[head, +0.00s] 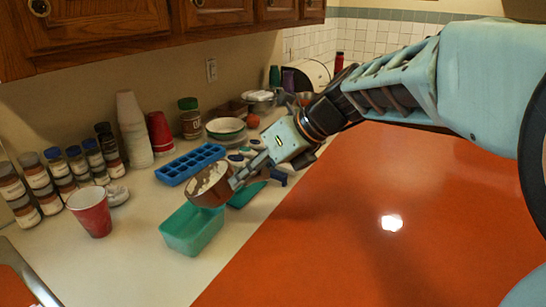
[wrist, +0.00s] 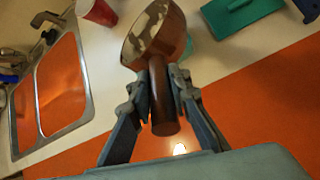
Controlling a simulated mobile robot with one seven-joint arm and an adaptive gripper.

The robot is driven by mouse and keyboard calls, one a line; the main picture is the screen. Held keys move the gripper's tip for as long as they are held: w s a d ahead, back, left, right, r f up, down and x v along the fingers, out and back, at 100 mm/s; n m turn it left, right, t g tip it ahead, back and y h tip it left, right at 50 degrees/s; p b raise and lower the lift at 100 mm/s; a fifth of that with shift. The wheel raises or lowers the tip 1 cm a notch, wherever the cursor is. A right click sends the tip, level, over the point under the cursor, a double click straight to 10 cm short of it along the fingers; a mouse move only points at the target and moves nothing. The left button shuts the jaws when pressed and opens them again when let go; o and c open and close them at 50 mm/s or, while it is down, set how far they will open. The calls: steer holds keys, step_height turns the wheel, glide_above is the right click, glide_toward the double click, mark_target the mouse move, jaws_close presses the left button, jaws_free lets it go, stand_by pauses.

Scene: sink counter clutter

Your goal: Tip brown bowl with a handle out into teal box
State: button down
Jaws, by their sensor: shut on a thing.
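The brown bowl with a handle (head: 208,187) hangs in the air above the teal box (head: 192,232), near its back edge. It looks tilted, with its opening partly toward the head camera; the inside shows whitish and brown patches. My gripper (head: 240,178) is shut on its handle. In the wrist view, the handle (wrist: 159,98) lies between the fingers of my gripper (wrist: 162,80), and the bowl (wrist: 165,33) points away. The teal box stands on the white counter; only a sliver shows behind the bowl in the wrist view. I cannot tell whether anything is inside it.
A red cup (head: 91,212) stands left of the box. A blue ice tray (head: 190,164) lies behind the bowl, and a flat teal thing (head: 245,195) lies right of the box. Several spice jars and stacked cups line the wall. A sink (wrist: 52,90) is at left in the wrist view.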

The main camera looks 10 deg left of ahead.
step_height(320, 180, down, 8)
steer(key=d+m+y+b, duration=0.1)
steer(key=y+b, duration=0.4)
steer(key=b, duration=0.7)
steer(key=shift+w+f+y, duration=0.1)
steer(key=shift+y, duration=0.2)
steer(key=shift+d, duration=0.15)
